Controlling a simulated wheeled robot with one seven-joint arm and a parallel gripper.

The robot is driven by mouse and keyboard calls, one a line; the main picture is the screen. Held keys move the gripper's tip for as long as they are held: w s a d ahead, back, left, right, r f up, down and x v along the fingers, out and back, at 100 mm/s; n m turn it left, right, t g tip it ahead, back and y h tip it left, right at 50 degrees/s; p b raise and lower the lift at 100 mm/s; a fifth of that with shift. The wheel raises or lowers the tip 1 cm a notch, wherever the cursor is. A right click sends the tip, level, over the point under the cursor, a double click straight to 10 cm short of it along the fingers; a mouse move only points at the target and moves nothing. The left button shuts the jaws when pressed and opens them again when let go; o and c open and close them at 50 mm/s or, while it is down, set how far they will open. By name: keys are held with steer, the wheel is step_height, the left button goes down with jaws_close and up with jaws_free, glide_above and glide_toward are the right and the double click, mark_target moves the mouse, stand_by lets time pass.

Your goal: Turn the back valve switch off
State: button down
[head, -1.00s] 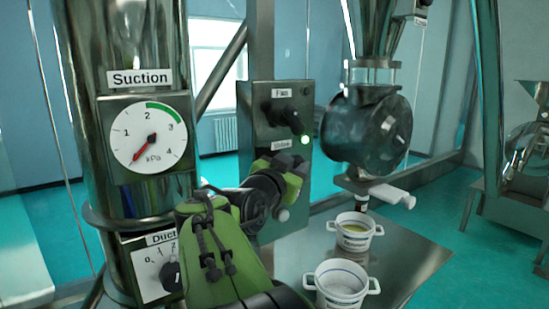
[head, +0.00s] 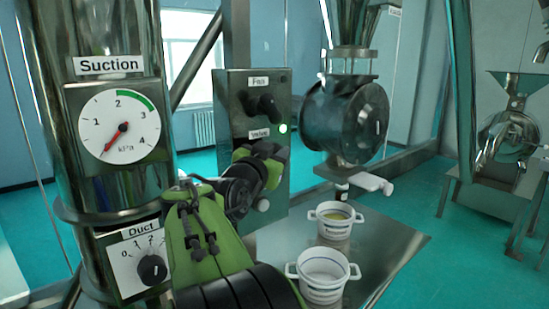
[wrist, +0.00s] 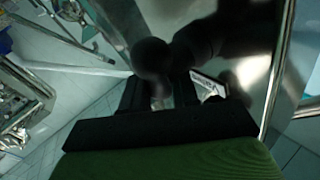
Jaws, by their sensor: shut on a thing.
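A metal control panel (head: 230,178) stands at the centre of the head view, with a black knob (head: 261,105) under the label "Fan" and a label (head: 259,134) reading "Valve" below it. My gripper (head: 264,160) is at the panel just under the "Valve" label. It is shut on the valve switch, which it hides in the head view. In the wrist view, a dark rounded knob shape (wrist: 153,58) lies at my dark fingers (wrist: 160,95); its turn angle is too dim to read. A small green-white lamp (head: 283,128) glows right of the label.
A suction gauge (head: 119,126) and a duct dial (head: 152,269) are on the pipe at left. A round metal housing (head: 345,120) hangs right of the panel. Two white pots (head: 324,278) (head: 334,222) stand on the metal table (head: 385,250) below.

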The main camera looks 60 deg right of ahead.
steer(key=h+b, duration=0.1)
steer(key=b, duration=0.2)
steer(key=f+n+h+b, duration=0.1)
steer(key=b, duration=0.2)
steer(key=shift+w+a+n+h+b, duration=0.2)
steer(key=shift+n+h+b, duration=0.1)
steer(key=shift+b, duration=0.1)
steer(key=n+t+h+b, duration=0.1)
steer(key=n+h+b, duration=0.1)
steer(key=b, duration=0.2)
steer(key=shift+a+r+t+b, duration=0.1)
steer(key=shift+a+t+b, duration=0.05)
steer(key=shift+t+b, duration=0.25)
steer(key=n+t+h+b, duration=0.1)
steer(key=n+b, duration=0.1)
steer(key=n+t+h+b, duration=0.1)
steer(key=t, duration=0.1)
steer(key=shift+w+a+r+n+b, duration=0.1)
steer(key=shift+a+r+n+b, duration=0.05)
steer(key=shift+n+b, duration=0.25)
steer(key=shift+w+a+r+n+t+h+b, duration=0.15)
steer(key=shift+n+t+b, duration=0.35)
steer(key=shift+n+t, duration=0.6)
steer(key=shift+s+a+n+t+h+b, duration=0.15)
steer(key=shift+n+t+b, duration=0.35)
steer(key=shift+n+t, duration=0.6)
steer(key=shift+w+r+t, duration=0.1)
steer(key=shift+t, duration=0.2)
